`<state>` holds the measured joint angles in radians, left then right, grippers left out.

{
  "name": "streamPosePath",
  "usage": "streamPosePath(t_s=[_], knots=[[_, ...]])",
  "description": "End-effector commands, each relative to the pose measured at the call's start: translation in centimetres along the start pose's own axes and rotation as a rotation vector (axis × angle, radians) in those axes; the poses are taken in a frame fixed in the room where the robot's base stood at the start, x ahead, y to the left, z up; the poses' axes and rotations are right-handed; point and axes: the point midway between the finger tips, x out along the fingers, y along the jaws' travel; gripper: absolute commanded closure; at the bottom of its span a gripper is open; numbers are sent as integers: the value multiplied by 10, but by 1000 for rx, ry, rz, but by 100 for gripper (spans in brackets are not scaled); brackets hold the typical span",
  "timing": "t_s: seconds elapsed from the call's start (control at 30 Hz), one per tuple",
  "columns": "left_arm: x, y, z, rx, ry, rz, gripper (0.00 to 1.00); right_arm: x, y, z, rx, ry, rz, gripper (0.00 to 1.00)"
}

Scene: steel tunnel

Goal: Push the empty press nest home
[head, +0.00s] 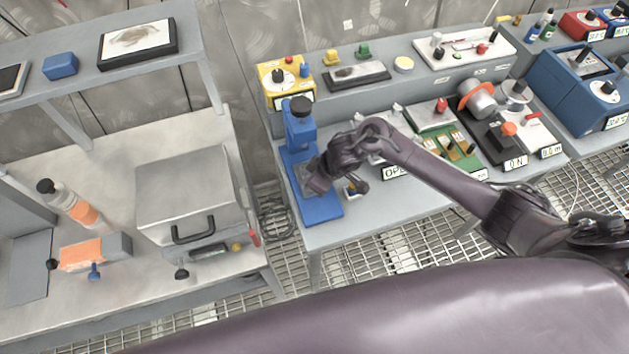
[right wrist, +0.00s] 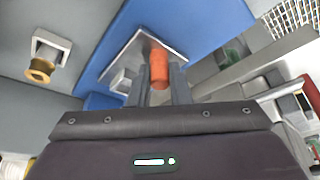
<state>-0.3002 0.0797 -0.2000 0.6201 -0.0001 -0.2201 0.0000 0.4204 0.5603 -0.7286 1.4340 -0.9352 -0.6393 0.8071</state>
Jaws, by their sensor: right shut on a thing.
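The blue press (head: 300,133) stands at the left end of the right-hand bench, with a black knob on top and a flat blue base (head: 322,210). In the right wrist view its blue base (right wrist: 190,25) carries a grey square nest plate (right wrist: 122,62) with an orange upright handle (right wrist: 158,68). My right gripper (right wrist: 159,88) has its fingers on either side of this handle and is shut on it. In the head view my right gripper (head: 318,180) reaches low over the press base and hides most of the nest. I cannot tell how deep the nest sits. My left gripper is not in view.
A yellow control box (head: 286,80) stands behind the press. A small brass-tipped fixture (right wrist: 42,62) shows in the right wrist view. Other test devices crowd the bench to the right. A steel box with a handle (head: 187,195) stands on the left bench, across a gap.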

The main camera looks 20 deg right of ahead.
Motion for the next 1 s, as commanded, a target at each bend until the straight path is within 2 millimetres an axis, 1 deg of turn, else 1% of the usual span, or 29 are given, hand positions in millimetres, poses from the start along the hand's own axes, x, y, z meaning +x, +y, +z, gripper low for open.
streamPosePath(t_s=[0.1, 0.23, 0.53, 0.57, 0.7, 0.73, 1.0], knots=[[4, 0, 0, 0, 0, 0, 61, 6, 13, -11, 3, 1, 3, 100], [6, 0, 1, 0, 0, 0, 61, 9, 22, -20, 2, -1, 2, 100], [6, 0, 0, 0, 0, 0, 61, 9, 24, -21, 1, -1, 1, 100], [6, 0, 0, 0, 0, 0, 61, 9, 24, -21, 1, -1, 1, 80], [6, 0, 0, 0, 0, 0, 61, 9, 23, -21, 1, -1, 1, 62], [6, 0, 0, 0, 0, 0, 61, 9, 23, -21, 1, -1, 1, 61], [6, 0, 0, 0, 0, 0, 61, 7, 23, -21, 0, 0, 0, 61]])
